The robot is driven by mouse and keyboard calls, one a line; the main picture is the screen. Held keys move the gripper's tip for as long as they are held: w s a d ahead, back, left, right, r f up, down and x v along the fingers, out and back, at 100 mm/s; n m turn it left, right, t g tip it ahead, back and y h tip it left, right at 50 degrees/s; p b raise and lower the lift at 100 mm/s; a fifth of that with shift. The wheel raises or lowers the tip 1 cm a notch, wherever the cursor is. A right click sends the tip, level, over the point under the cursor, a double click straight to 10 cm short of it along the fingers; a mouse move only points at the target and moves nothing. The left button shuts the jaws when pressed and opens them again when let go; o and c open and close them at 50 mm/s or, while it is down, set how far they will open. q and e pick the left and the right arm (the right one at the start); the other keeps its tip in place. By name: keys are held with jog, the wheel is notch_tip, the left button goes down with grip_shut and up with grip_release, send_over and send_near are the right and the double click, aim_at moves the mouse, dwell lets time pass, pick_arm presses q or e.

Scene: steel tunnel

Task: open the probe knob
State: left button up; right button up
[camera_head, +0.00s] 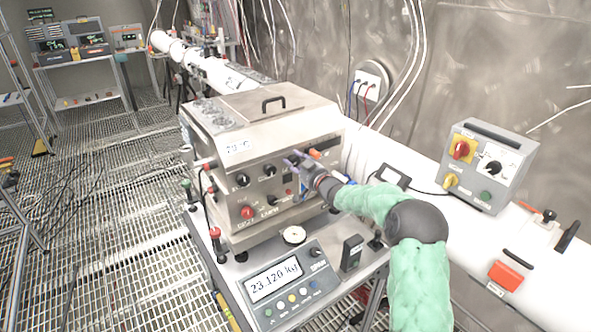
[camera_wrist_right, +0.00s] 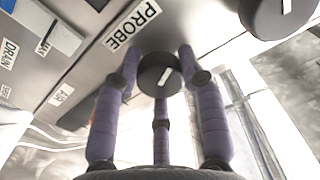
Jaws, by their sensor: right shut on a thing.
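The probe knob (camera_wrist_right: 158,74) is a round black knob with a white pointer mark, beside the PROBE label (camera_wrist_right: 132,24) in the right wrist view. My right gripper (camera_head: 298,160) is at the right part of the steel instrument's front panel (camera_head: 262,197). In the wrist view, the purple fingers of my right gripper (camera_wrist_right: 160,70) close around the probe knob from several sides. The gripper is shut on the knob. In the head view the gripper hides the knob. My left gripper is not in view.
A larger black knob (camera_wrist_right: 282,14) is close to the right finger. A grey block (camera_wrist_right: 50,25) and other labels are at upper left. A scale display (camera_head: 274,279) sits below the instrument. A grey control box (camera_head: 485,168) stands on the white pipe at right.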

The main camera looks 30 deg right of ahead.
jog(key=n+b, duration=0.3)
jog(key=n, duration=0.1)
jog(key=shift+n, duration=0.3)
jog(key=shift+r+n+b, duration=0.1)
jog(key=shift+n+b, duration=1.4)
jog(key=shift+n, duration=0.3)
jog(key=o, duration=1.1)
jog(key=shift+o, duration=0.2)
jog(key=s, duration=1.2)
jog(key=shift+d, duration=0.4)
